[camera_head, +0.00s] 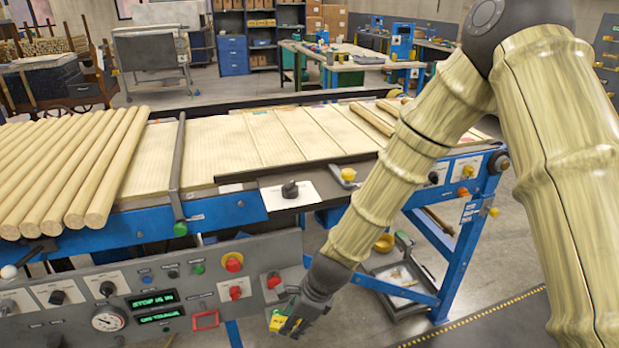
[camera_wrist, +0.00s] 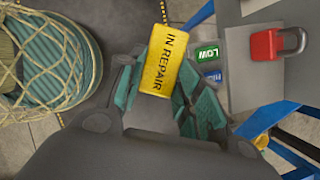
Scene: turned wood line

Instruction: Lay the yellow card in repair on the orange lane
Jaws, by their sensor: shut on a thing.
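The yellow card (camera_wrist: 163,58) reads "IN REPAIR" in the wrist view and stands tilted between the teal finger pads of my gripper (camera_wrist: 160,92). My gripper is shut on the card's lower end, and the lettered part sticks out past the fingers. In the head view my gripper (camera_head: 292,318) hangs low in front of the console, with a small part of the yellow card (camera_head: 277,322) showing at its tip. I cannot pick out an orange lane in either view.
A green LOW tag (camera_wrist: 209,54) and a blue tag lie close beside the card in the wrist view. A red padlock (camera_wrist: 265,45) is to the right, a netted hose coil (camera_wrist: 55,60) to the left. The control console (camera_head: 130,295) is left of my gripper; wooden rods (camera_head: 85,170) lie above.

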